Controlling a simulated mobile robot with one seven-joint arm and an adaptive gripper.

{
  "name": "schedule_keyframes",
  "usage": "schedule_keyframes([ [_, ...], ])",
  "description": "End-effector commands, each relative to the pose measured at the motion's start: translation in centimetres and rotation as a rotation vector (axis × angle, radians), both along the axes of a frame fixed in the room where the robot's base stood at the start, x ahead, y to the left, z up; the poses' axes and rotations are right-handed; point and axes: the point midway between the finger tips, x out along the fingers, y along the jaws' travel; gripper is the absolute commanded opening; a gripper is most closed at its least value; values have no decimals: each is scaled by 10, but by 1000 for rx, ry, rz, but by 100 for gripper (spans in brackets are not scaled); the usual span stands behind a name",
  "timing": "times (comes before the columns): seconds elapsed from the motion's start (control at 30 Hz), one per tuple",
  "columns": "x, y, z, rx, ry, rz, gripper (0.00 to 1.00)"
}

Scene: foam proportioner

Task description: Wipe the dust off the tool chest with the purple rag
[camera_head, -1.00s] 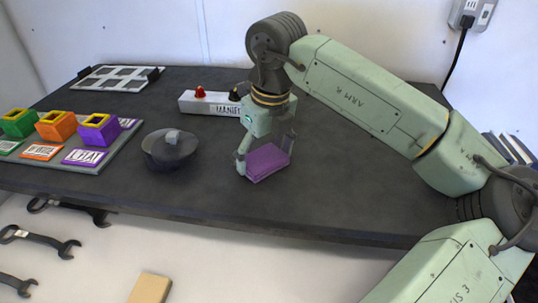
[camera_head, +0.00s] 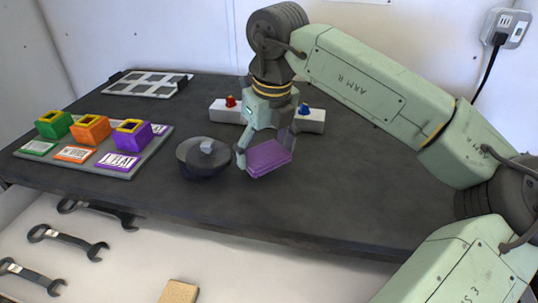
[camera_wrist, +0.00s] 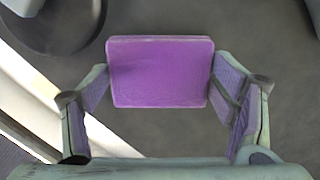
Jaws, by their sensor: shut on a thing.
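The purple rag (camera_head: 265,158) is a folded, flat block between the fingers of my gripper (camera_head: 264,152). In the wrist view the rag (camera_wrist: 161,72) spans from one fingertip to the other, and my gripper (camera_wrist: 160,88) is shut on it. The rag is over the dark worktop; whether it touches the surface is hard to tell.
A dark round lidded pot (camera_head: 204,158) stands just left of my gripper. A grey tray (camera_head: 132,166) holds green, orange and purple square blocks. A white box (camera_head: 312,121) with red and blue knobs is behind.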

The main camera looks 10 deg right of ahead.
Motion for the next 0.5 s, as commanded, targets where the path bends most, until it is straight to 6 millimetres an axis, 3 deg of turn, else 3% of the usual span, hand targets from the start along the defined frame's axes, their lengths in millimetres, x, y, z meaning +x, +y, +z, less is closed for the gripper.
schedule_keyframes([
  [0.5, 3, 16, 48, -1, -1, 14, 52],
])
